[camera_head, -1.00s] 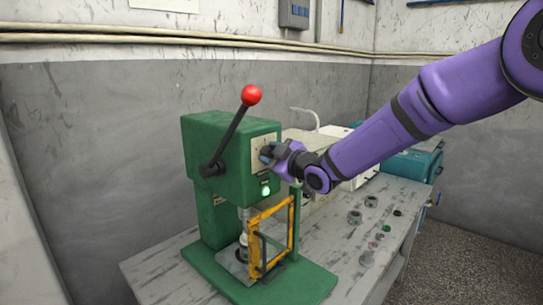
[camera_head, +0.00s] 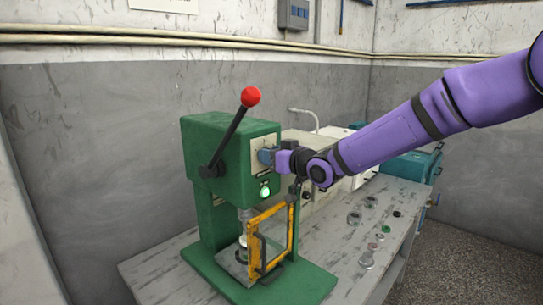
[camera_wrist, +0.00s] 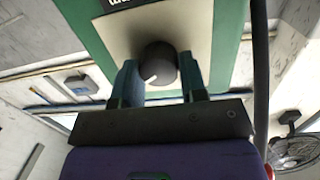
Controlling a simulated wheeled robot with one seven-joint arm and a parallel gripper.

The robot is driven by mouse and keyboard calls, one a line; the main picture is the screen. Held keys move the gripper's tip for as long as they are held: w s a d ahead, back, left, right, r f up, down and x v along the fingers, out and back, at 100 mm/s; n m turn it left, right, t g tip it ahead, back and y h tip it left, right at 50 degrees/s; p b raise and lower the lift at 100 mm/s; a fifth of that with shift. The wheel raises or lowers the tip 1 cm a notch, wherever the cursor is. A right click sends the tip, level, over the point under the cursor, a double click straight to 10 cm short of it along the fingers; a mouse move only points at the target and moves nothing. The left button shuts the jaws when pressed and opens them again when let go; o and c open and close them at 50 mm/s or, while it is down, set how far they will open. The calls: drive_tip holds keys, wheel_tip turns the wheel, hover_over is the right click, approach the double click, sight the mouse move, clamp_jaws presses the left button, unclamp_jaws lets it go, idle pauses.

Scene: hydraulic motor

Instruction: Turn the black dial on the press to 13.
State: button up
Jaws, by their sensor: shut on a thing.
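The green press (camera_head: 225,150) stands on the workbench, with a light face plate (camera_head: 259,145) on its front. In the wrist view the black dial (camera_wrist: 158,64) sits on this plate (camera_wrist: 196,33), with a pale pointer mark toward its lower left. My gripper (camera_wrist: 161,80) has its two fingers on either side of the dial and is shut on it. In the head view my gripper (camera_head: 268,156) is at the plate and hides the dial. The dial's numbers cannot be read.
A lever with a red knob (camera_head: 250,96) rises from the press's left side. A yellow-framed guard (camera_head: 271,240) stands below the dial, near a lit green lamp (camera_head: 265,191). Several small parts (camera_head: 370,228) lie on the bench (camera_head: 165,276) to the right.

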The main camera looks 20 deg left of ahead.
drive_tip(key=shift+f, duration=0.1)
idle(0.3)
drive_tip(key=o, duration=0.9)
drive_tip(key=v, duration=1.1)
